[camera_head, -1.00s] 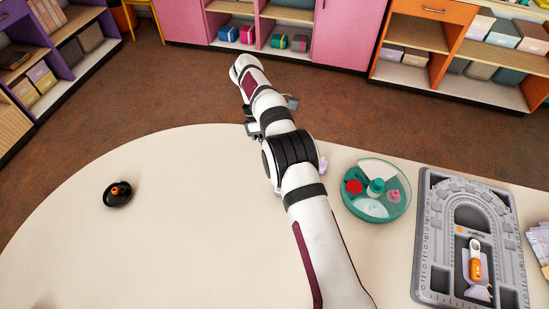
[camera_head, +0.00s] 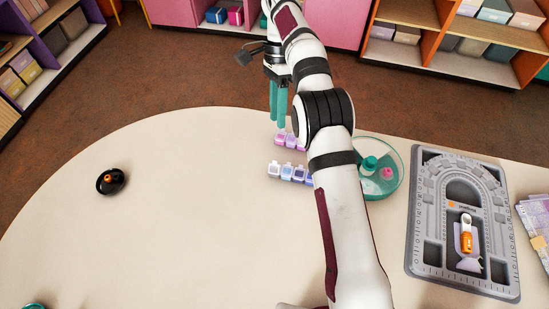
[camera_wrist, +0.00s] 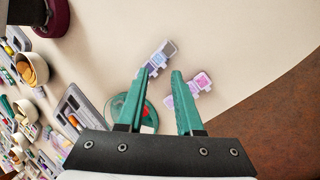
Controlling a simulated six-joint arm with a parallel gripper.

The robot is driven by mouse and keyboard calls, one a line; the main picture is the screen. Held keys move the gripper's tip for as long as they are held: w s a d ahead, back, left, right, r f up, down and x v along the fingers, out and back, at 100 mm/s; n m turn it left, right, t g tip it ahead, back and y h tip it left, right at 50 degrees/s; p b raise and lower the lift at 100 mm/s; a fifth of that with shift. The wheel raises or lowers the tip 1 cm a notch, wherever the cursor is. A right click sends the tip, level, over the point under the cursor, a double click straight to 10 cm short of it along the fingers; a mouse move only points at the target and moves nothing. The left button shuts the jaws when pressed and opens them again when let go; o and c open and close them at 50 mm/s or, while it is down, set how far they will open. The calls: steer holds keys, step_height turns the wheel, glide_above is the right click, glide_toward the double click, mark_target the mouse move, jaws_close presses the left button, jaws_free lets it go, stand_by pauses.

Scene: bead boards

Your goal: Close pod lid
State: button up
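Two short rows of small pods show on the table. The pink-purple row (camera_head: 288,140) is farther back, and the white-to-lavender row (camera_head: 288,172) is nearer; my arm partly covers their right ends. In the wrist view, the pink row (camera_wrist: 190,93) lies just right of my fingers and the bluish row (camera_wrist: 160,56) beyond the left fingertip. I cannot tell which lid is open. My gripper (camera_head: 278,122) has teal fingers pointing down above the table's back edge, behind the pink row. In the wrist view my gripper (camera_wrist: 161,76) is open, with nothing between its fingers.
A round teal tray (camera_head: 391,185) stands right of the pods, partly behind my arm. A grey bead board (camera_head: 424,250) with an orange-and-white item lies farther right. A black dish (camera_head: 118,187) sits at the left. The table's middle left is clear.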

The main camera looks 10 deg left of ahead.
mark_target(275, 162)
steer(key=s+f+m, duration=0.1)
steer(key=f+m, duration=0.1)
steer(key=f, duration=0.2)
steer(key=s+f+m, duration=0.2)
steer(key=f+m, duration=0.1)
steer(key=f, duration=0.1)
steer(key=s+f+m, duration=0.2)
steer(key=f, duration=0.3)
steer(key=shift+s+d+m+y, duration=0.1)
steer(key=shift+d+m+y, duration=0.2)
steer(key=shift+y, duration=0.1)
steer(key=shift+c, duration=0.3)
jaws_close()
stand_by(0.6)
